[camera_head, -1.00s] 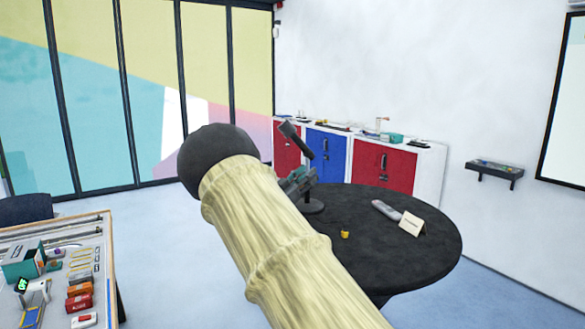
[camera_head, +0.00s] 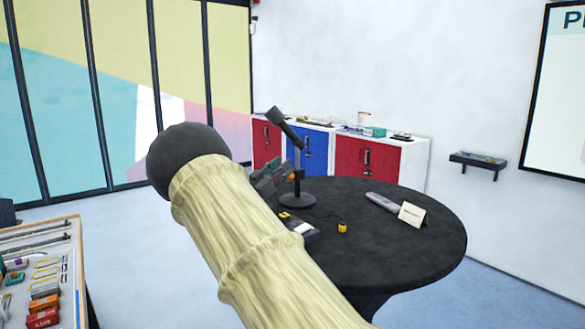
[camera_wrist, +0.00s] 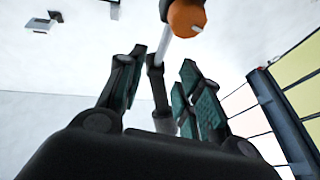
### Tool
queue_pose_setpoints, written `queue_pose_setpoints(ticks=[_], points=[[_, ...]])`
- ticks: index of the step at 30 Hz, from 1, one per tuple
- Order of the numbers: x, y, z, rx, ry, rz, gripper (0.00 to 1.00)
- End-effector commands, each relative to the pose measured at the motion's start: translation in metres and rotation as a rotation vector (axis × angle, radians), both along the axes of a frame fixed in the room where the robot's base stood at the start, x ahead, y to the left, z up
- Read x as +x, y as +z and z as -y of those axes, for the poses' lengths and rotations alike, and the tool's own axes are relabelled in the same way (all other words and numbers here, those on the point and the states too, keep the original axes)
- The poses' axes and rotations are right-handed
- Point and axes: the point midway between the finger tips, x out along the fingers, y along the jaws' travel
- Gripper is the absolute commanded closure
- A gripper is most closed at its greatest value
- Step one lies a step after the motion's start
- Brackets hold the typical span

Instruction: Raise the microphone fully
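A black microphone (camera_head: 287,127) tilts up to the left on an upright stand with a round base (camera_head: 297,199), on the round black table. In the wrist view, the stand's stem (camera_wrist: 159,90) has a dark part and a thinner silver part, with an orange knob (camera_wrist: 187,18) beside the silver part. My gripper (camera_wrist: 162,80) is open, with its fingers apart on either side of the stem in that view. I cannot tell how deep the stem lies between them. In the head view my gripper (camera_head: 269,178) is just left of the stem, partly hidden by my arm.
On the black table (camera_head: 420,250) are a small yellow item (camera_head: 342,227), a grey device (camera_head: 383,202) and a card (camera_head: 413,215). A workbench (camera_head: 70,240) with tools is at the left. Red and blue cabinets (camera_head: 315,150) line the back wall. Bare floor lies between bench and table.

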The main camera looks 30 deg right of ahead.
Motion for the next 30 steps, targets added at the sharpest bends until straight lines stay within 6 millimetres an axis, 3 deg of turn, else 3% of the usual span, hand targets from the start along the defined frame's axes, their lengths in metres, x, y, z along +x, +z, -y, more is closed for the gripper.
queue_pose_setpoints(ticks=[3, 7, 11, 24, 30], points=[[0.000, -0.015, 0.000, 0.000, -0.001, 0.001, 0.65], [0.000, -0.017, 0.001, -0.001, -0.001, 0.002, 0.65], [0.002, -0.012, 0.007, 0.000, -0.001, 0.003, 0.65], [0.016, 0.009, 0.056, -0.001, -0.001, 0.002, 0.65], [0.019, 0.012, 0.066, -0.001, 0.000, 0.001, 0.65]])
